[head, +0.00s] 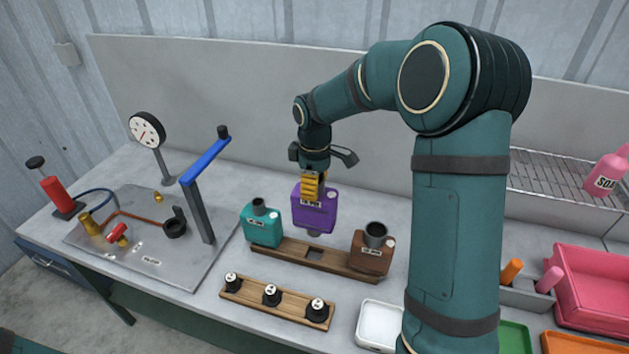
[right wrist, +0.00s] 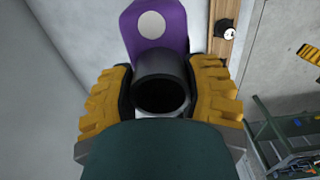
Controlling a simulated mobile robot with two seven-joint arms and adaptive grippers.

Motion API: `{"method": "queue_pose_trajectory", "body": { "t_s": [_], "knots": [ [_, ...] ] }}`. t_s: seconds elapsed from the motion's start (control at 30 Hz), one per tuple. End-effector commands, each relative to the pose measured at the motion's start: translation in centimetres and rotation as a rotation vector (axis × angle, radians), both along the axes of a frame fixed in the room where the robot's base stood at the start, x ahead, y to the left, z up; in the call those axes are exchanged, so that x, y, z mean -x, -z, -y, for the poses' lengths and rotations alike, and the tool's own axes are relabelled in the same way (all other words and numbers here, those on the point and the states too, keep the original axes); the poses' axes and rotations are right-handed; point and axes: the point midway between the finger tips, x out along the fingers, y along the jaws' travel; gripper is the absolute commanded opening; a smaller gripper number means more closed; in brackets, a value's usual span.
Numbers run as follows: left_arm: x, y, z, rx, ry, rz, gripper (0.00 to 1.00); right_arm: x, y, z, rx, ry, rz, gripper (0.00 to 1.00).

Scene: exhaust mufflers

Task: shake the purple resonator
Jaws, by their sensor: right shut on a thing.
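The purple resonator (head: 314,211) hangs upright in my right gripper (head: 312,184), above the middle of the wooden rack. In the right wrist view, the yellow fingers of my right gripper (right wrist: 162,95) are shut on the dark neck of the purple resonator (right wrist: 160,25), and its open mouth faces the camera. A short grey stub shows under its body in the head view, above an empty square slot in the wooden rack (head: 335,263). A teal resonator (head: 262,228) stands at the rack's left end and a brown one (head: 371,256) at its right end. My left gripper does not show.
A wooden strip with several black plugs (head: 272,295) lies in front of the rack. A metal plate with a gauge (head: 147,130) and a blue-handled lever (head: 205,162) is at left. A white tray (head: 378,325) and a pink bin (head: 592,285) are at right.

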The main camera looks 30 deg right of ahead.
Motion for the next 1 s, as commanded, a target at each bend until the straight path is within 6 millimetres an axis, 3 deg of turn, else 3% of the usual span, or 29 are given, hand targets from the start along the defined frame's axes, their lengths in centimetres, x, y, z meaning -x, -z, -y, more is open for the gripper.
{"method": "queue_pose_trajectory", "body": {
  "t_s": [0.03,0.1,0.23,0.37,0.6,0.73,0.87,1.0],
  "knots": [
    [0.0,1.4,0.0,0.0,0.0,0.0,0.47,0.0,1.7,0.0,0.0,0.0,0.001,0.07],
    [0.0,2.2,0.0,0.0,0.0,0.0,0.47,0.0,2.9,0.0,0.0,-0.001,0.001,0.07],
    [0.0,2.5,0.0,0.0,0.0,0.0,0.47,0.0,3.6,0.0,0.001,-0.001,0.002,0.07],
    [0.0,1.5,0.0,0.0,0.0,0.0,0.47,-0.1,2.4,0.0,0.0,-0.001,0.004,0.07],
    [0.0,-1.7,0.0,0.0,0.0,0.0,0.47,-0.1,-1.7,0.0,0.0,-0.001,0.006,0.07],
    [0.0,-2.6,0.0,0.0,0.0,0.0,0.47,-0.1,-3.6,0.0,0.0,-0.001,0.006,0.07],
    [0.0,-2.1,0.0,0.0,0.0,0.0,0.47,0.0,-3.2,0.0,0.0,-0.002,0.001,0.07],
    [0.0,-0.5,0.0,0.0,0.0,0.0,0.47,0.0,-1.0,0.0,0.0,-0.001,0.001,0.07]
  ]
}}
